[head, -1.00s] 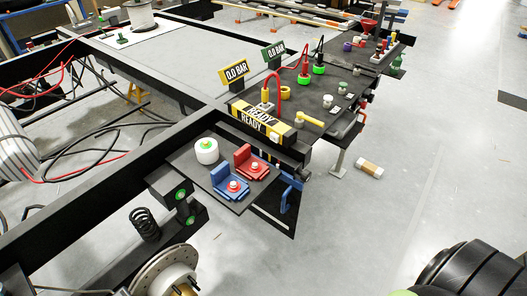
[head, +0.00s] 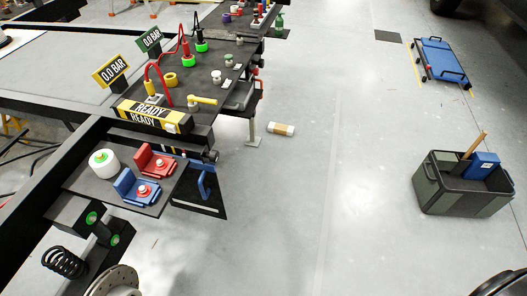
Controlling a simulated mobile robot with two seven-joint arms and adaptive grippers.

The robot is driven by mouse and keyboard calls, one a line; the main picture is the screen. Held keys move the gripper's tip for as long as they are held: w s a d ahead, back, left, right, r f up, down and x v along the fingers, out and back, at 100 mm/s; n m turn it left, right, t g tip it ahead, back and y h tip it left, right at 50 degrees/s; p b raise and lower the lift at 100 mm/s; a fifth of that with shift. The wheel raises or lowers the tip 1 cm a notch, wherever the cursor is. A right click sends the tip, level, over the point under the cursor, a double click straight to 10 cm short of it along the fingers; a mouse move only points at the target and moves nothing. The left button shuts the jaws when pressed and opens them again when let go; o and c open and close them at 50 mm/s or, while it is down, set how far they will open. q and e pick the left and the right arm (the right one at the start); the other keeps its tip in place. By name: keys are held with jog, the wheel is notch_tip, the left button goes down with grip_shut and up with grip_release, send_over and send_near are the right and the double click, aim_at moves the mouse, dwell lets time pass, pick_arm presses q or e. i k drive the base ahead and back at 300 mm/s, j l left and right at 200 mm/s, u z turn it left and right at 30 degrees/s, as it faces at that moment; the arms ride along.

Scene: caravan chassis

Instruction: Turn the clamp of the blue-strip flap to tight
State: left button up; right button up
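A blue bracket (head: 126,186) with a red-and-white knob (head: 144,191) stands on a dark plate. A similar red bracket (head: 146,153) with its own knob (head: 161,163) stands behind it. Neither of my grippers is in view.
A white roll (head: 104,163) shares the plate. The yellow-black READY block (head: 150,116), hoses and knobs are on the chassis behind. Open floor lies between.

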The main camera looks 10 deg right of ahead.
aim_at(213, 156)
jog(key=u, duration=1.1)
jog(key=i+l+u, duration=0.1)
jog(key=l+u, duration=0.2)
jog(key=u, duration=0.2)
jog(key=l+u, duration=0.3)
jog(key=u, duration=0.2)
jog(key=l+u, duration=0.45)
jog(key=k+l+u, duration=0.1)
jog(key=u, duration=0.4)
jog(key=l, duration=0.1)
